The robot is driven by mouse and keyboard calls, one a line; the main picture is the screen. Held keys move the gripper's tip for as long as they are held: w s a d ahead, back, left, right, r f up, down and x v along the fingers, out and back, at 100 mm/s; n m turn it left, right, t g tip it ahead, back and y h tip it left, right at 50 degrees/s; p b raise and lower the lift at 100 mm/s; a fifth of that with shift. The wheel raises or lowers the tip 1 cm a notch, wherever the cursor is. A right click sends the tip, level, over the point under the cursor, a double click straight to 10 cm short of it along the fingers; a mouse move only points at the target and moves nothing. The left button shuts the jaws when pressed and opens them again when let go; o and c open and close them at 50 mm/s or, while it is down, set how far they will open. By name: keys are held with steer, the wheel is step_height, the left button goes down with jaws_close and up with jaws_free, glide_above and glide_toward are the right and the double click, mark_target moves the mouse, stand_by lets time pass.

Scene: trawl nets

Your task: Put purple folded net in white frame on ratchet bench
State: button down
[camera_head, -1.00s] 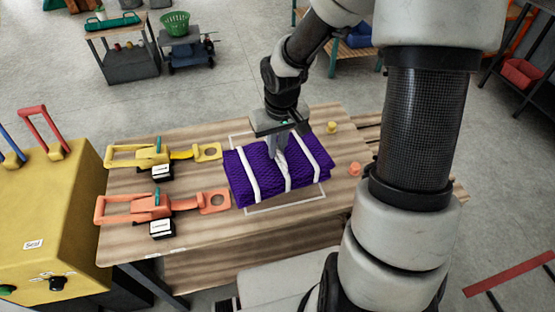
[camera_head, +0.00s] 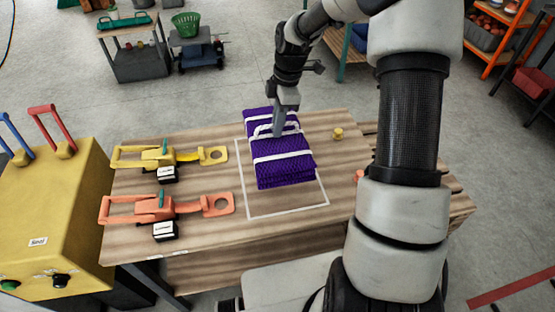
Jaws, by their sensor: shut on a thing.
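The purple folded net (camera_head: 284,172) has white straps around it. My gripper (camera_head: 278,130) points down from above and is shut on a white strap at the middle of the net's rear part. The net lies lengthwise from back to front over the white frame (camera_head: 288,211) marked on the wooden ratchet bench (camera_head: 200,235). The frame's left, front and right front lines show. The net's rear end extends past the frame's back line, which it partly hides. I cannot tell whether the net touches the bench or hangs just above it.
A yellow ratchet strap (camera_head: 175,156) and an orange one (camera_head: 165,207) lie left of the frame. A yellow knob (camera_head: 338,133) stands at the right rear, and an orange knob (camera_head: 359,176) is partly hidden by my arm. A yellow machine (camera_head: 50,215) stands left.

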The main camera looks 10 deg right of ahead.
steer(key=shift+f, duration=4.35)
steer(key=shift+f, duration=0.15)
steer(key=c, duration=1.8)
jaws_free()
steer(key=r, duration=0.4)
steer(key=d+r, duration=0.1)
steer(key=r, duration=0.7)
steer(key=shift+d, duration=0.4)
